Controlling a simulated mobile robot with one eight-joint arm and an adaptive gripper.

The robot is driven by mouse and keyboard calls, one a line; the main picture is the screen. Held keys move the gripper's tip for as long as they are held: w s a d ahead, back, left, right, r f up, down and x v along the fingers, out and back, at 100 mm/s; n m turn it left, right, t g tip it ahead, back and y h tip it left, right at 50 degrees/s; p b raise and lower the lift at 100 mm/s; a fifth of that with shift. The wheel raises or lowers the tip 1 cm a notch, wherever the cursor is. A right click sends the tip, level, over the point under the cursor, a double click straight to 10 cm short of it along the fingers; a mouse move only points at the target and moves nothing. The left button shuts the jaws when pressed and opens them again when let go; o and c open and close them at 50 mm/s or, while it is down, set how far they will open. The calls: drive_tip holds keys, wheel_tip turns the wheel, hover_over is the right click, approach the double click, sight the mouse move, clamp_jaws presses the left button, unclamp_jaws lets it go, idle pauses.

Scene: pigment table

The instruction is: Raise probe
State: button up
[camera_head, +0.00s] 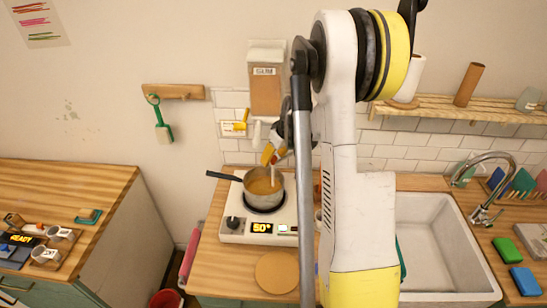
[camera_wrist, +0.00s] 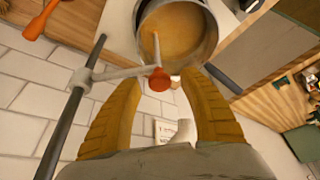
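The probe is a thin pale rod (camera_wrist: 156,48) with an orange-red knob (camera_wrist: 158,81); its lower end dips into the amber liquid in the pot. In the head view the rod (camera_head: 272,177) stands nearly upright in the metal pot (camera_head: 250,187). A light cross arm (camera_wrist: 118,74) joins the knob to a dark stand pole (camera_wrist: 72,112). My gripper (camera_wrist: 160,84) is open. Its yellow fingers are on either side of the knob, with visible gaps. In the head view my gripper (camera_head: 271,155) is just above the pot, partly hidden by my arm.
The pot sits on a white hot plate (camera_head: 233,224) whose display reads 50°. A round wooden board (camera_head: 277,272) lies in front. A sink (camera_head: 440,245) is to the right, and a tiled wall (camera_head: 228,99) stands close behind.

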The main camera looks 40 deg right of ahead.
clamp_jaws()
wheel_tip(320, 180, up, 18)
drive_tip(key=p, duration=0.6)
drive_tip(key=shift+f+p, duration=0.25)
drive_tip(key=shift+p, duration=0.1)
drive_tip(key=shift+o, duration=0.8)
unclamp_jaws()
drive_tip(key=shift+w, duration=0.1)
drive_tip(key=v, duration=1.2)
